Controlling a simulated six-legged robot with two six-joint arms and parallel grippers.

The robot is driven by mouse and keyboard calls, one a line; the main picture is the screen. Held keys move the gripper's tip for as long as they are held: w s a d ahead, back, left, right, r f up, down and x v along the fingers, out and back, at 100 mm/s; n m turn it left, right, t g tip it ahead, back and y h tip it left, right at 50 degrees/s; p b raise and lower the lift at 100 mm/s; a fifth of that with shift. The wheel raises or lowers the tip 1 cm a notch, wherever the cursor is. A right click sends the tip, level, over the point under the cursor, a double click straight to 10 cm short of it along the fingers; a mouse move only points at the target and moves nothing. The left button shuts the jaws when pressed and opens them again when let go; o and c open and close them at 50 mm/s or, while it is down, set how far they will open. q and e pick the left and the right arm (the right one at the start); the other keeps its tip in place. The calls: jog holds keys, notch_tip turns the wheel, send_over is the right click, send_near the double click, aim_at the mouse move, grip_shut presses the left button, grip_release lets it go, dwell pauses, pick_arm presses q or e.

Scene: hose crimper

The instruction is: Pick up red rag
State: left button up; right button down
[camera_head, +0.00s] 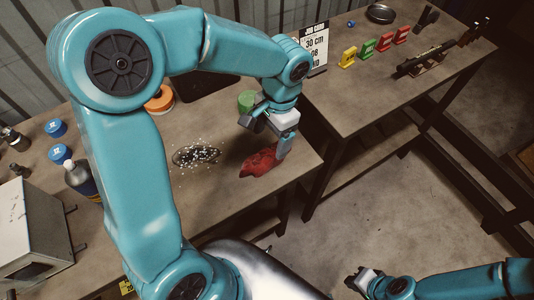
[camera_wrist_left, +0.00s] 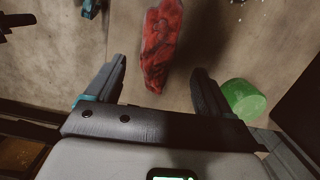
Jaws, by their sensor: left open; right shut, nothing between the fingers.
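The red rag (camera_head: 259,163) lies crumpled on the workbench (camera_head: 225,195), close to its right end. In the left wrist view the rag (camera_wrist_left: 161,42) is long and creased, with its near end between the two fingers. Whether a finger touches the rag cannot be told. My right gripper (camera_head: 362,281) is shut and empty, low at the bottom right, away from the bench.
A green cylinder (camera_head: 247,101) stands just behind the left gripper and shows beside a finger in the wrist view (camera_wrist_left: 243,98). A dark patch with white bits (camera_head: 197,156) lies left of the rag. A second table (camera_head: 375,75) holds colored blocks and a sign (camera_head: 314,48).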

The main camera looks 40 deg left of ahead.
aim_at(268, 151)
pick_arm(q)
jog(key=shift+s+d+f, duration=0.1)
jog(key=shift+s+f, duration=0.1)
jog(key=f, duration=0.5)
jog(key=shift+s+p, duration=0.25)
jog(key=shift+p, duration=0.1)
jog(key=shift+s+r, duration=0.2)
jog(key=shift+w, duration=0.1)
jog(key=c, duration=1.1)
